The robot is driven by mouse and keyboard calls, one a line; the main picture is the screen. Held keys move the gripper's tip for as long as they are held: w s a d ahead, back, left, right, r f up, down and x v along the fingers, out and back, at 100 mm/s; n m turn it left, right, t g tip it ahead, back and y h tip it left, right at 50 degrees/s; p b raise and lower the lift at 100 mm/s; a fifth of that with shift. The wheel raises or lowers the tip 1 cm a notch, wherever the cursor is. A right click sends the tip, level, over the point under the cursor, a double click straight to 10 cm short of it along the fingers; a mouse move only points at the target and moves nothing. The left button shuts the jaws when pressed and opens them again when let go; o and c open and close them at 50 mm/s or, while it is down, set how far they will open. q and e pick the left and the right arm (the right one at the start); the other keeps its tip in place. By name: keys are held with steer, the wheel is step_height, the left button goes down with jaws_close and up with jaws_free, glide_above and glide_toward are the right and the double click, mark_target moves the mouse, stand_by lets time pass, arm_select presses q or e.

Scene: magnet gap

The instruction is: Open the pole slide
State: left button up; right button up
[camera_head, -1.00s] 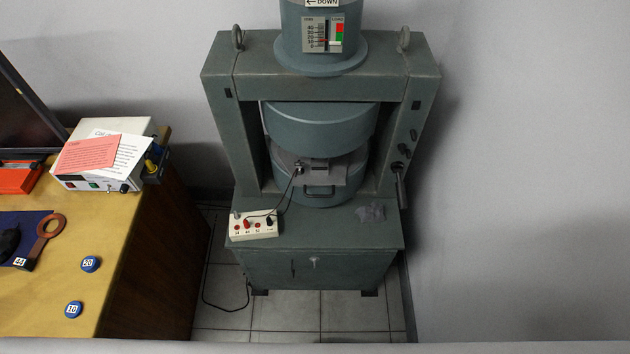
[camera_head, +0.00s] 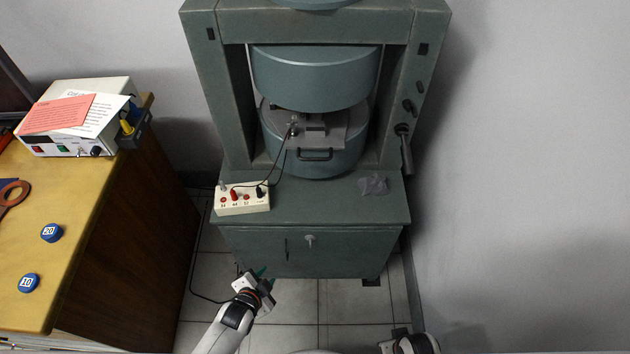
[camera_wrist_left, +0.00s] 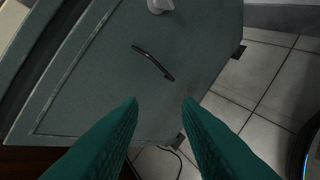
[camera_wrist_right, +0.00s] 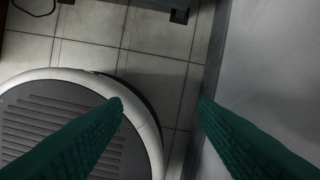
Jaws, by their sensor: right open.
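The magnet press (camera_head: 225,110) is a grey-green frame with two round poles, one above the other, and a gap between them. In the gap, a grey slide plate (camera_head: 332,130) with a black front handle (camera_head: 314,155) sits on the lower pole (camera_head: 345,160). My left gripper (camera_head: 262,272) is low in front of the cabinet, apart from the slide. In the left wrist view its green fingers (camera_wrist_left: 160,101) are open and empty before the cabinet door. My right gripper's fingers (camera_wrist_right: 160,103) are open and empty above the floor; in the head view only its wrist shows.
A terminal box (camera_head: 243,200) with plugs and leads stands on the cabinet ledge. A crumpled grey piece (camera_head: 373,185) lies to its right. A lever (camera_head: 405,155) hangs on the right post. The wooden desk (camera_head: 85,215) is at the left, a bare wall at the right.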

arm_select(q)
steer(key=w+d+r+m+t+h+b, duration=0.1)
steer(key=w+d+r+m+t+b, duration=0.15)
steer(key=w, duration=0.25)
steer(key=m+t+h+b, duration=0.4)
steer(key=m+t+b, duration=0.4)
steer(key=b, duration=0.4)
glide_toward(315, 159)
arm_select(e)
step_height(315, 159, up, 11)
steer(key=w+t, duration=0.1)
steer(key=w, duration=0.1)
arm_select(q)
steer(key=shift+m+g, duration=0.55)
steer(key=shift+g, duration=0.2)
steer(key=x, duration=0.3)
steer(key=b+x, duration=0.1)
steer(key=x, duration=0.2)
steer(key=b+x, duration=0.1)
steer(key=x, duration=0.3)
steer(key=shift+w+a+r, duration=0.1)
steer(key=shift+a+r, duration=0.1)
steer(key=shift+r, duration=0.2)
arm_select(e)
steer(key=w+a+r+t, duration=0.1)
steer(key=w+a+t, duration=0.1)
steer(key=w+t, duration=0.2)
steer(key=shift+w+y, duration=0.4)
steer(key=shift+w, duration=0.45)
